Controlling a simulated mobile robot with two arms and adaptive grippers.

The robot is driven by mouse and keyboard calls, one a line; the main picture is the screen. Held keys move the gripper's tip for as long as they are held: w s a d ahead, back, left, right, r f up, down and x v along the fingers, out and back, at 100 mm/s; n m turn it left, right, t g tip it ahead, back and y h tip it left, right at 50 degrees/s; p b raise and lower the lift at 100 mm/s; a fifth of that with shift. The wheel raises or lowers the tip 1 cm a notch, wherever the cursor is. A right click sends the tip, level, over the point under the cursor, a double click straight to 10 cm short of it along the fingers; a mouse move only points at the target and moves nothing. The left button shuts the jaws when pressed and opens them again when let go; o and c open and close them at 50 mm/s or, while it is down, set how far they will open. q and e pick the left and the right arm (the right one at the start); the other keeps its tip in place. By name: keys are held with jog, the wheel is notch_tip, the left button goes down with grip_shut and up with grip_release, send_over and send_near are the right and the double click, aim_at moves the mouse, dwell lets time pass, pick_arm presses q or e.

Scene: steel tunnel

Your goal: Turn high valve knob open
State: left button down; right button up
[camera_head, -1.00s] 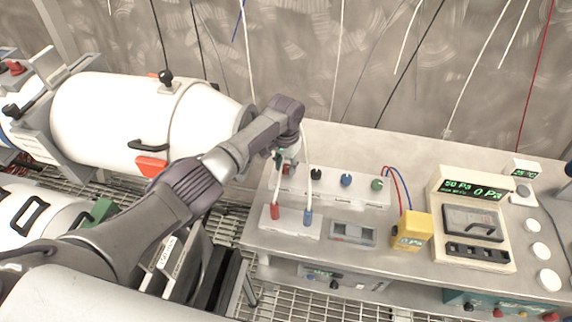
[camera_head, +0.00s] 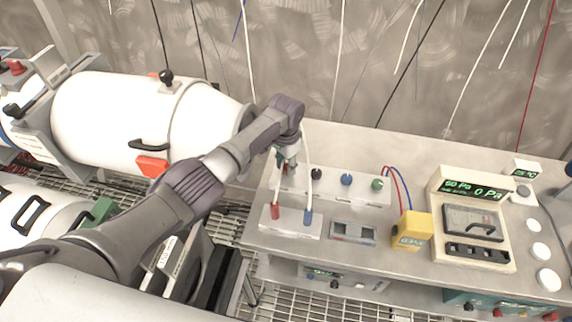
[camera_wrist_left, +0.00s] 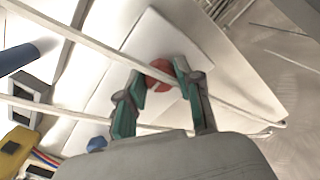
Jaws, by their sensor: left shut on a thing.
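A white panel (camera_head: 335,189) on the bench carries a row of knobs: black (camera_head: 316,174), blue (camera_head: 347,179) and green (camera_head: 377,184). A red knob (camera_wrist_left: 160,76) shows in the left wrist view, with a pale line across its face. My left gripper (camera_head: 286,163) points down at the panel's left end and hides the red knob in the head view. In the left wrist view its two green-padded fingers (camera_wrist_left: 160,70) lie on either side of the red knob, shut on it. No label on the knob is readable. My right gripper is out of view.
Probe cables hang beside my left gripper, down to a white block with a red plug (camera_head: 275,211) and a blue plug (camera_head: 308,217). A yellow meter (camera_head: 411,231) and a pressure gauge box (camera_head: 471,255) stand to the right. A white tank (camera_head: 105,118) lies at left.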

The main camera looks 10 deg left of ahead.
aim_at(286, 167)
pick_arm(q)
jog(key=c, duration=0.8)
grip_release()
jog(key=shift+o, duration=0.2)
notch_tip(286, 167, up, 12)
jog(key=shift+f, duration=0.1)
